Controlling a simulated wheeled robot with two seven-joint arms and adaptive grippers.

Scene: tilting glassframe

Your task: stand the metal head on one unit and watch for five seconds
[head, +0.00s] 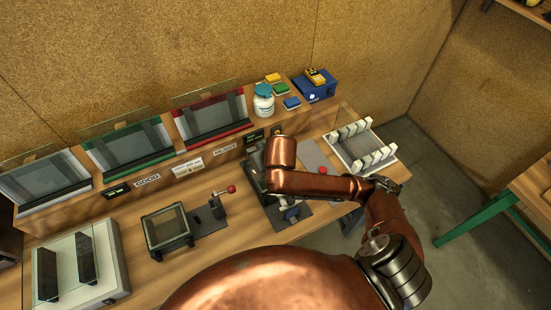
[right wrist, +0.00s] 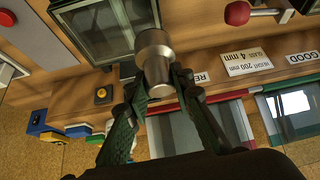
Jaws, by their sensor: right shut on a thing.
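The metal head (right wrist: 153,55), a short silver cylinder with a wider end, sits between the dark fingers of my right gripper (right wrist: 156,88) in the right wrist view. The gripper is shut on it. In the head view my copper right arm hides this gripper and the head. Glass panels stand in a green bay (head: 130,147) and a red bay (head: 212,115). My left gripper is out of view.
A grey-framed bay (head: 45,180) stands at the left. A white box (head: 112,262) with dark uprights is at the front left. A white rack (head: 360,145) stands at the right end. A white bottle (head: 263,102) and a blue box (head: 314,90) sit on the back shelf.

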